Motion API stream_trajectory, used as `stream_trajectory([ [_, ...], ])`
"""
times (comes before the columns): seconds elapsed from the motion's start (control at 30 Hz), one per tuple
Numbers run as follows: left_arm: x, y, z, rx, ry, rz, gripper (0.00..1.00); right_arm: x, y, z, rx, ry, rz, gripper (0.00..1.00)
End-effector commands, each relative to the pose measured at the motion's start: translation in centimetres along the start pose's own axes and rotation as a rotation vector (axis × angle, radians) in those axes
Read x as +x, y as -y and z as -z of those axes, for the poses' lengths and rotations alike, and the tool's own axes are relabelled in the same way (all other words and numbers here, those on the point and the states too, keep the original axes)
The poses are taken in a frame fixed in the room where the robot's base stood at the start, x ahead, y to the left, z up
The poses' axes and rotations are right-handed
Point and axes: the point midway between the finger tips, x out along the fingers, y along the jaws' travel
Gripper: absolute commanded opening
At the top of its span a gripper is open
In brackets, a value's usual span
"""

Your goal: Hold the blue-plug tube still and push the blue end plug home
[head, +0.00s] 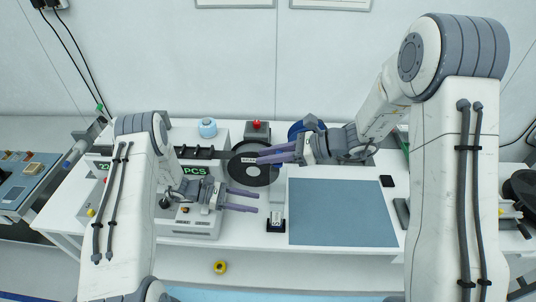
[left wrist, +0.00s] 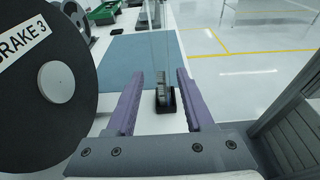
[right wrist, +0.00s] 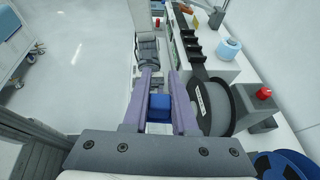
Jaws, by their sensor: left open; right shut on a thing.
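My right gripper (head: 262,155) is shut on a small blue block-like piece, which looks like the blue end plug (right wrist: 159,102); it sits between the purple fingers in the right wrist view. The gripper points left, in front of the dark reel. My left gripper (head: 250,201) is open and empty, pointing right. A small black stand (head: 276,225) is just right of its fingertips. In the left wrist view the stand (left wrist: 165,104) shows between and beyond the open fingers, with faint clear upright lines above it, possibly a clear tube. I cannot make out a blue-plug tube clearly.
A dark labelled reel (head: 241,168) stands behind the grippers. A red button box (head: 257,131) and a blue reel (head: 297,130) are at the back. A machine (head: 190,222) is below my left gripper. A blue-grey mat (head: 340,212) lies clear at right.

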Motion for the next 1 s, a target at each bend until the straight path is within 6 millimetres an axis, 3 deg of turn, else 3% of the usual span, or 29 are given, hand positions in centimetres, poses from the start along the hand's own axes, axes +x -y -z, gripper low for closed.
stream_trajectory([
  [0.5, 6.9, 0.2, 0.0, 0.002, -0.002, 0.007, 0.53, 0.0, 0.0, 0.0, 0.0, 0.0, 0.0, 0.0],
  [0.7, 8.2, 0.2, 0.0, 0.002, -0.002, 0.005, 0.53, 0.0, 0.0, 0.0, 0.0, 0.0, 0.0, 0.0],
  [1.0, 8.4, 0.1, 0.0, 0.003, -0.002, 0.005, 0.53, 0.0, 0.0, 0.0, 0.0, 0.0, 0.0, 0.0],
])
